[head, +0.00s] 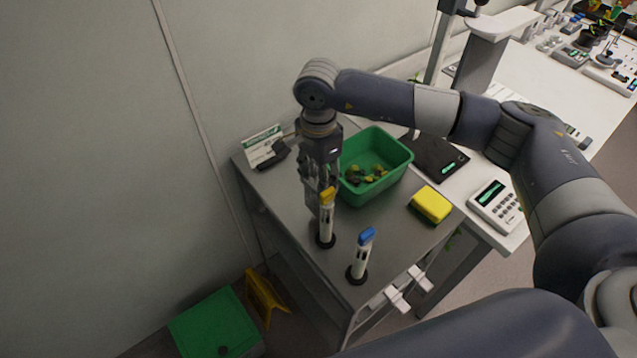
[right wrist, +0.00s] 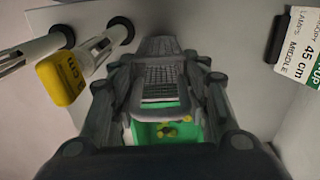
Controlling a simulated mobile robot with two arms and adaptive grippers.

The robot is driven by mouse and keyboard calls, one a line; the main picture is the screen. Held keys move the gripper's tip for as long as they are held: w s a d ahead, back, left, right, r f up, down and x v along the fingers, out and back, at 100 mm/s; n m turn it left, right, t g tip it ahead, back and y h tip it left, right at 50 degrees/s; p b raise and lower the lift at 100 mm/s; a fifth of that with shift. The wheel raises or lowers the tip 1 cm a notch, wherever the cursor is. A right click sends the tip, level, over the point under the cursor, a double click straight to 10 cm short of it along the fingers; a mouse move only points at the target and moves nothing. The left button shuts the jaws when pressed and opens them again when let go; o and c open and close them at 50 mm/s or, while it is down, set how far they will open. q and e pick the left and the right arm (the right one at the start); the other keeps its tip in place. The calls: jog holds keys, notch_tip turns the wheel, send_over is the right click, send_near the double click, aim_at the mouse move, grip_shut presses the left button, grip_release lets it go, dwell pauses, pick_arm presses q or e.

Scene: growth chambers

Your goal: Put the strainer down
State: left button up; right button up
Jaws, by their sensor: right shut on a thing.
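My right gripper (head: 318,200) points down over the grey table, between the yellow-capped tube (head: 326,215) and the green tub (head: 385,188). It is shut. In the right wrist view a grey meshed piece (right wrist: 160,76) shows between the fingers; it looks like the strainer, but most of its shape is hidden. In the head view the fingers and wrist hide it. I cannot tell whether it touches the table or the tub. Green with yellowish pieces (right wrist: 165,132) shows between the finger links. My left gripper is not in view.
The yellow-capped tube and a blue-capped tube (head: 360,258) stand upright near the table's front edge. A yellow block (head: 431,204) lies right of the tub. A small sign (head: 264,146) stands at the back left. A dark scale (head: 440,158) and a keypad device (head: 495,206) are farther right.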

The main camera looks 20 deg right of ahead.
aim_at(313, 204)
notch_tip(313, 204, down, 3)
jog(key=shift+f+p, duration=0.15)
jog(key=shift+p, duration=0.6)
jog(key=shift+f, duration=0.2)
jog(key=shift+f+b, duration=0.2)
jog(key=shift+b, duration=0.2)
jog(key=o, duration=0.9)
jog(key=shift+c, duration=0.2)
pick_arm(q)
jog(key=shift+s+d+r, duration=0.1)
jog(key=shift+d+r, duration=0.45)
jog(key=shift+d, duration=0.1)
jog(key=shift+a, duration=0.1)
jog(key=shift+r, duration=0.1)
pick_arm(e)
jog(key=shift+r, duration=0.15)
